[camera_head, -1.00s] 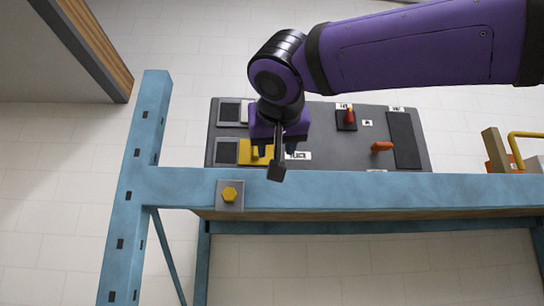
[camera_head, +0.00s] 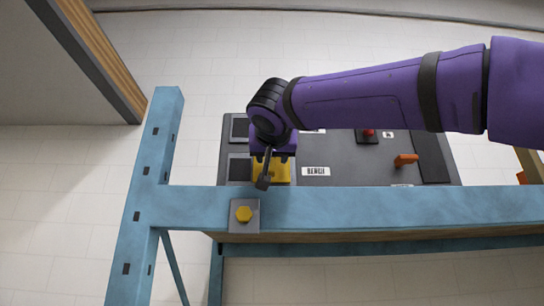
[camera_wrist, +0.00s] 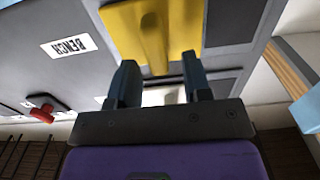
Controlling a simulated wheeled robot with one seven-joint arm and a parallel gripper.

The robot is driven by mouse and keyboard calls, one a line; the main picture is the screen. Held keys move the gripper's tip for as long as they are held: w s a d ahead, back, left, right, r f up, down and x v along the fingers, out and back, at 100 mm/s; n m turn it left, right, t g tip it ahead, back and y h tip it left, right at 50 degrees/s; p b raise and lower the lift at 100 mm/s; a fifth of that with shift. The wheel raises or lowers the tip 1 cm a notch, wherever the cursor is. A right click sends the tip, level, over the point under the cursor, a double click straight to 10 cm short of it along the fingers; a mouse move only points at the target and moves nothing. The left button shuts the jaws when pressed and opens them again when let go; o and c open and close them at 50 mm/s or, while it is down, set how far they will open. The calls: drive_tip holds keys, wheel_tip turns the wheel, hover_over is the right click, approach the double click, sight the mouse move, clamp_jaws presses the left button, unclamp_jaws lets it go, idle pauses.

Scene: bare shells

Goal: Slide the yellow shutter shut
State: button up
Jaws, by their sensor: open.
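The yellow shutter (camera_head: 283,172) lies on a grey panel, just right of a dark square opening (camera_head: 240,169) that is uncovered. In the wrist view the shutter (camera_wrist: 125,30) has a raised yellow handle (camera_wrist: 153,45), and the dark opening (camera_wrist: 232,22) is to its right. My gripper (camera_head: 271,158) is over the shutter and hides part of it in the head view. In the wrist view my gripper (camera_wrist: 160,75) is open, its fingers on either side of the handle's line. I cannot tell whether they touch it.
The grey panel (camera_head: 340,172) also carries a second dark opening (camera_head: 240,128), a red knob (camera_head: 368,132), an orange lever (camera_head: 405,160) and a white label (camera_head: 316,171).

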sight(245, 163)
drive_tip(key=shift+w, duration=0.55)
clamp_jaws()
drive_tip(key=a, duration=0.6)
drive_tip(key=shift+a, duration=0.1)
unclamp_jaws()
drive_tip(key=shift+a, duration=0.2)
